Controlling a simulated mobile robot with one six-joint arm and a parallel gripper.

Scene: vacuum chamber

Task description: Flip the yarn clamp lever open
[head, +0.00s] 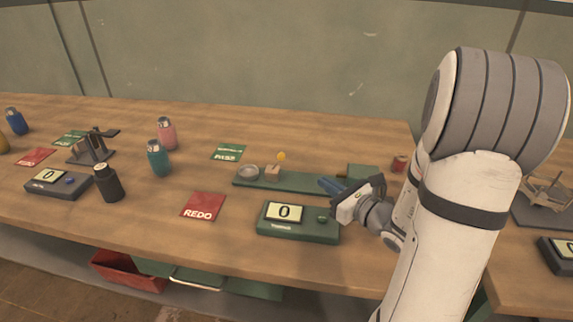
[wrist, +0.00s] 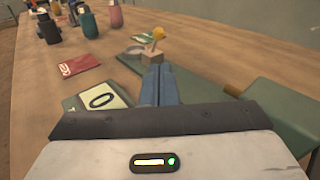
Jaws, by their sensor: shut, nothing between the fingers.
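The yarn clamp is a small tan block (head: 272,170) on a long green base plate (head: 306,182). In the wrist view the knob (wrist: 158,32) and the block (wrist: 152,58) are straight ahead, just beyond the fingertips. My gripper (head: 322,182) is to the right of the clamp, over the plate, with its blue fingers pointing left toward it. In the wrist view the fingers (wrist: 158,70) are closed together and hold nothing. They appear apart from the lever.
A round metal dish (head: 248,170) sits left of the clamp and a green housing (head: 362,171) at the plate's right end. A counter box (head: 298,222) showing 0 stands in front. Red REDO (head: 203,206) and green PASS (head: 229,152) mats lie to the left. A teal bottle (head: 158,159) stands farther left.

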